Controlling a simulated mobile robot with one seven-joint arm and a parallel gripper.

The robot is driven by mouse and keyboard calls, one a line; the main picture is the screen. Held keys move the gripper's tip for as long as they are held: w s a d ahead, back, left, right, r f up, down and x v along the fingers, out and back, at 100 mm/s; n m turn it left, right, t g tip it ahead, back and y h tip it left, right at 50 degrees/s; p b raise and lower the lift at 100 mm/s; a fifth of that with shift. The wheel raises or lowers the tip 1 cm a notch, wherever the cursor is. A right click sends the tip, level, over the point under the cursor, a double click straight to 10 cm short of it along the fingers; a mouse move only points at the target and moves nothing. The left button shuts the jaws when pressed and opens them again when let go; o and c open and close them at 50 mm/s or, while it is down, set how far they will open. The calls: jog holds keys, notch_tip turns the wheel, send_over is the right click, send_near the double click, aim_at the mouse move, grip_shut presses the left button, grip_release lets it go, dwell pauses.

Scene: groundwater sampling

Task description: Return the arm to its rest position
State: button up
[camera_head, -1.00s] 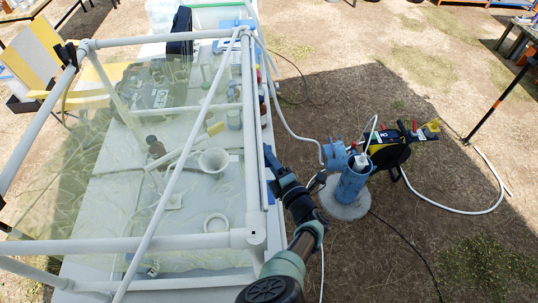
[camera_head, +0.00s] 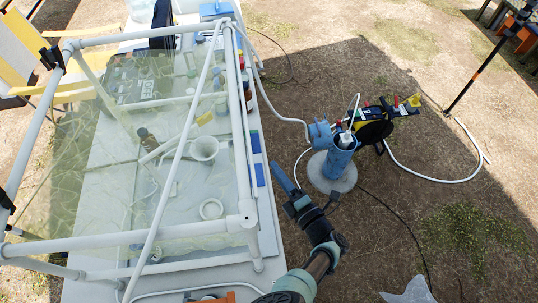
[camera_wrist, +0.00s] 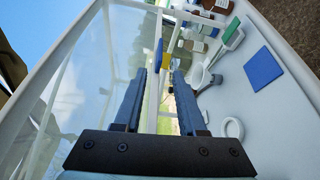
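My arm reaches up from the bottom of the head view, beside the right edge of the table (camera_head: 100,215). My gripper (camera_head: 277,170) is at its far end, over the ground between the table and the blue well pipe (camera_head: 341,157). In the wrist view my gripper (camera_wrist: 160,74) shows two dark fingers standing apart with nothing held between them. In the head view the fingers overlap, so their gap cannot be seen there.
A white pipe frame with clear panels (camera_head: 249,170) encloses the table top, close to my arm's left. A black and yellow reel (camera_head: 373,128) stands behind the well, with a white hose (camera_head: 440,180) on the ground. Bare ground lies right of my arm.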

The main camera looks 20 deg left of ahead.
jog(key=shift+s+d, duration=0.3)
jog(key=shift+d, duration=0.1)
dwell(0.3)
